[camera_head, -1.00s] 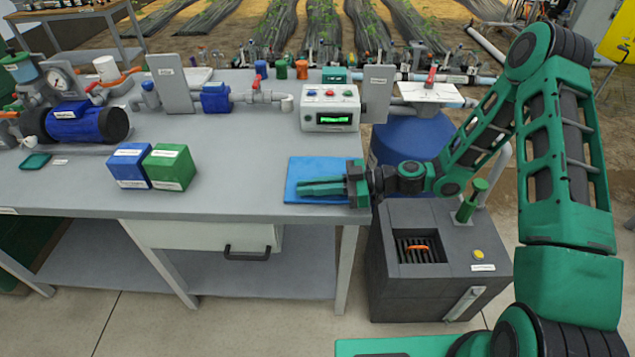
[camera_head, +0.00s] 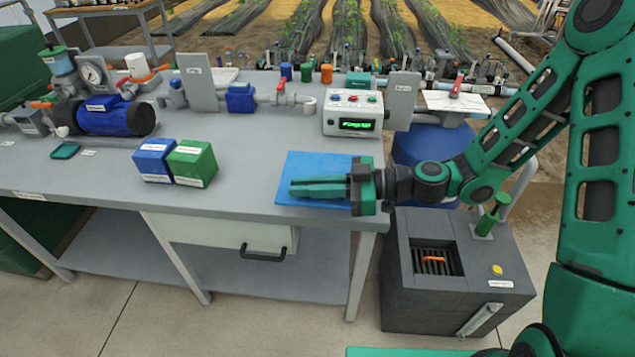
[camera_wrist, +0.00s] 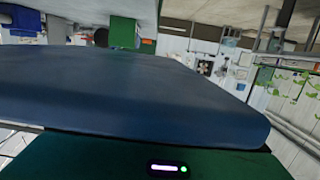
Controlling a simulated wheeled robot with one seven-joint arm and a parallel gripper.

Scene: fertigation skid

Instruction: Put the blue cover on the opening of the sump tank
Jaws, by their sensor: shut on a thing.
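The blue cover (camera_head: 310,166) is a flat blue plate at the right end of the grey bench. My gripper (camera_head: 320,187) lies over its front part and is shut on it. In the wrist view the blue cover (camera_wrist: 140,95) fills the middle, close in front of the green gripper body. I cannot tell whether the cover still touches the bench top. The sump tank (camera_head: 445,290) is a dark grey box on the floor right of the bench. Its square opening (camera_head: 437,258) in the top is uncovered and shows a dark grate with an orange thing (camera_head: 435,259) in it.
A green-handled post (camera_head: 487,220) and a yellow button (camera_head: 496,269) are on the tank's top. A control box (camera_head: 352,113) stands behind the cover, and a blue drum (camera_head: 420,146) is behind the tank. A blue box (camera_head: 153,160) and a green box (camera_head: 192,163) stand left on the bench (camera_head: 240,190).

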